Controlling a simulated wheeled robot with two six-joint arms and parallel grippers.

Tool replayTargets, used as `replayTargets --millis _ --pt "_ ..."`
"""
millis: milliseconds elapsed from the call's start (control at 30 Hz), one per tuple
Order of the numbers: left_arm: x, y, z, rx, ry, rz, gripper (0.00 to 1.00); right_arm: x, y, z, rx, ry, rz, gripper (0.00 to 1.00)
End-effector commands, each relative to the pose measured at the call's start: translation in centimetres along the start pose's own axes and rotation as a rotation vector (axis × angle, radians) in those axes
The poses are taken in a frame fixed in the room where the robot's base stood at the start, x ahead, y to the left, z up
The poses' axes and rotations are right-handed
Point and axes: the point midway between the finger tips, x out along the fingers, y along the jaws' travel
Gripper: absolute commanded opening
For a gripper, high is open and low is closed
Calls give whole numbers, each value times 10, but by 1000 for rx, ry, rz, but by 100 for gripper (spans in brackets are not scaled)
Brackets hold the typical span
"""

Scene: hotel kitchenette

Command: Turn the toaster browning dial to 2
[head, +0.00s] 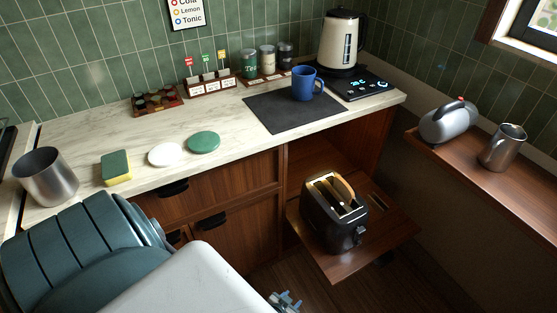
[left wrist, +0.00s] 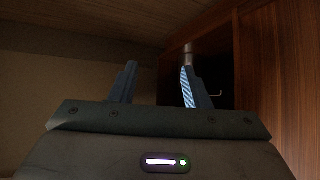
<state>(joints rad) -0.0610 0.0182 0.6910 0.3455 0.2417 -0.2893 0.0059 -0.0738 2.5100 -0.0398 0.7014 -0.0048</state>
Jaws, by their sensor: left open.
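The black toaster (head: 326,221) stands on a pull-out wooden shelf (head: 340,268) below the counter, with a slice of bread showing in its top slots. Its controls (head: 360,236) are on the end facing right and toward me; the dial's setting is too small to read. My left gripper (head: 287,301) is at the bottom edge of the head view, low and in front of the shelf, apart from the toaster. In the left wrist view the left gripper's two fingers (left wrist: 159,68) are spread with nothing between them. The toaster does not show there. My right gripper is not in view.
The counter (head: 235,130) above carries a blue mug (head: 306,84) on a dark mat (head: 270,115), a kettle (head: 341,40) and a sponge (head: 116,168). A wooden ledge (head: 475,166) with a pitcher (head: 503,147) is at right. Wooden panelling (left wrist: 285,70) is close in the left wrist view.

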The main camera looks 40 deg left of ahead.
Motion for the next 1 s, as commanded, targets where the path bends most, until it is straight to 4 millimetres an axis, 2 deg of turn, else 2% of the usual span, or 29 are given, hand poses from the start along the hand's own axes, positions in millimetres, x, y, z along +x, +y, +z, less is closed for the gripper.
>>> replayTargets --millis 100,300,867,967,1000 --pt "-12 -2 10 5 -39 8 43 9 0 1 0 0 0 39" --pt "-18 -4 20 12 -69 14 43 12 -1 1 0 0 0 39" --pt "-19 -4 21 11 -72 14 43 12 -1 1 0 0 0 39" --pt "-20 -4 23 12 -78 16 43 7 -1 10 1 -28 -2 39" --pt "-21 -4 26 13 -84 17 43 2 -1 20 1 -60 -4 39"
